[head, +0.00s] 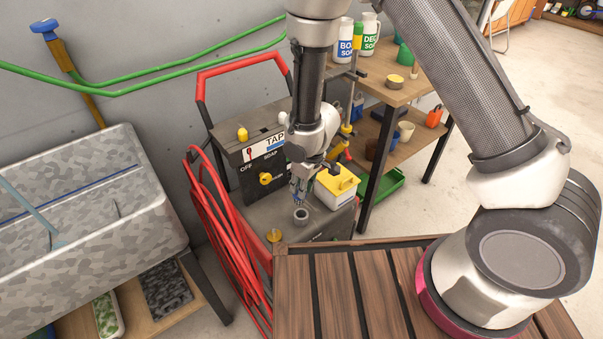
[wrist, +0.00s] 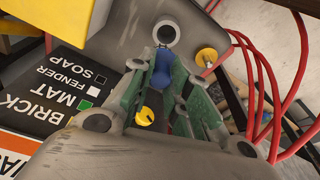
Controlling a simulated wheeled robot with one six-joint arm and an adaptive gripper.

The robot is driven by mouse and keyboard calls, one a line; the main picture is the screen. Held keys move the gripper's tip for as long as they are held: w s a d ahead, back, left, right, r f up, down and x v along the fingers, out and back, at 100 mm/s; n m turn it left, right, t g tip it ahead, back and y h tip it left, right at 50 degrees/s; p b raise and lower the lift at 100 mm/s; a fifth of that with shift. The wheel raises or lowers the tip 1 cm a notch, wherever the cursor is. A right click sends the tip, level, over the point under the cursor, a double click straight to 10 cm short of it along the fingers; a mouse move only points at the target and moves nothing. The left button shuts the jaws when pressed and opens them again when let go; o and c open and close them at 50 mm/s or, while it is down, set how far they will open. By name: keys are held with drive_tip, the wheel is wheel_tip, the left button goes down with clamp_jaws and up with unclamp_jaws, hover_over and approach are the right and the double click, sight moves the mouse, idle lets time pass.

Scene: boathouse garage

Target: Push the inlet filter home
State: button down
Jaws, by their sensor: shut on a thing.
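The inlet filter, a small blue piece (wrist: 163,62), is held between the green-padded fingers of my gripper (wrist: 164,78). Its far end points at the round grey inlet (wrist: 167,32) with a dark hole. The filter's end is close to the inlet's rim; I cannot tell whether it has entered. In the head view my gripper (head: 298,190) points down just above the grey inlet collar (head: 301,215) on the washer's deck (head: 330,224). The filter is too small to make out clearly there.
A yellow-lidded white box (head: 336,186) stands close to the right of my gripper. A yellow cap (head: 274,236) sits left of the inlet. Red hose (head: 222,225) hangs at the left. The dial panel (head: 263,172) rises behind, and a slatted wooden top (head: 340,290) lies in front.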

drive_tip(key=shift+s+r+n+g+h, duration=0.1)
drive_tip(key=shift+s+n+g+h, duration=0.2)
drive_tip(key=shift+n, duration=0.1)
drive_tip(key=shift+f, duration=1.5)
drive_tip(key=shift+s, duration=0.1)
